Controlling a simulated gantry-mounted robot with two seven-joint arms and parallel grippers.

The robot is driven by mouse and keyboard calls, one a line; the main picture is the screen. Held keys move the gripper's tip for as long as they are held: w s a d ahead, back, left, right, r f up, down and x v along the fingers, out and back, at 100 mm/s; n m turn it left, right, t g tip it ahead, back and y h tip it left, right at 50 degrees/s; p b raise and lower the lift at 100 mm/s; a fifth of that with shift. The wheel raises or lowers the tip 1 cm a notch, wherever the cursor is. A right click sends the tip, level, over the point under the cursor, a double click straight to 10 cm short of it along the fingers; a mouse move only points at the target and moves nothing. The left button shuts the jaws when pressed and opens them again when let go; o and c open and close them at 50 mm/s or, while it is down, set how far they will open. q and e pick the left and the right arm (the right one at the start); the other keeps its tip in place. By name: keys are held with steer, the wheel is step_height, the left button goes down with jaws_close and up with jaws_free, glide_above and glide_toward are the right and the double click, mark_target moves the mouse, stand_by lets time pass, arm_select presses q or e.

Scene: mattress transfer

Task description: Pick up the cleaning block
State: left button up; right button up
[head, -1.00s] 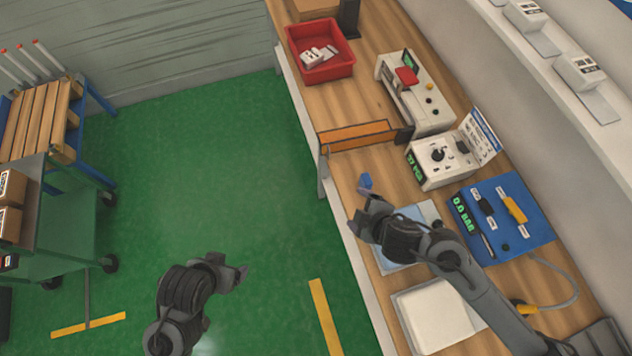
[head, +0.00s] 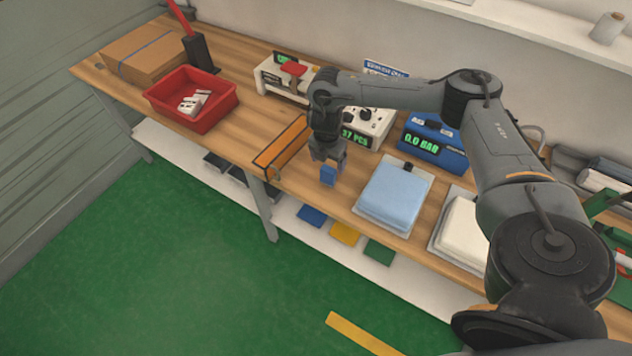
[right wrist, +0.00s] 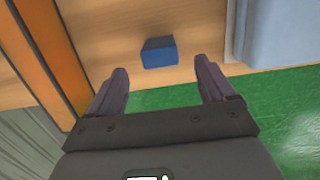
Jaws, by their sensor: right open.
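The cleaning block is a small blue block (head: 328,175) standing on the wooden bench near its front edge. It also shows in the right wrist view (right wrist: 159,53), beyond and between the fingertips. My right gripper (head: 326,158) points down just above the block in the head view. In the right wrist view its two fingers (right wrist: 162,75) are spread wide, with nothing between them. Whether the fingers reach down beside the block is hard to tell in the head view. My left gripper is out of view.
An orange-edged divider (head: 283,147) stands just left of the block. A light blue mattress (head: 393,194) lies to the right, with a white one (head: 463,232) beyond it. A red bin (head: 192,98) is farther left. Behind stand a white device (head: 368,124) and a blue gauge box (head: 435,140).

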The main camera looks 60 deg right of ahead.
mark_target(328, 175)
steer(key=f, duration=0.3)
steer(key=shift+s+d+f, duration=0.1)
steer(key=shift+d+f, duration=0.1)
steer(key=shift+d, duration=0.1)
steer(key=shift+d+f+b, duration=0.15)
steer(key=shift+f+b, duration=0.45)
steer(key=shift+f, duration=2.25)
steer(key=c, duration=1.2)
steer(key=shift+o, duration=0.2)
steer(key=shift+r, duration=0.1)
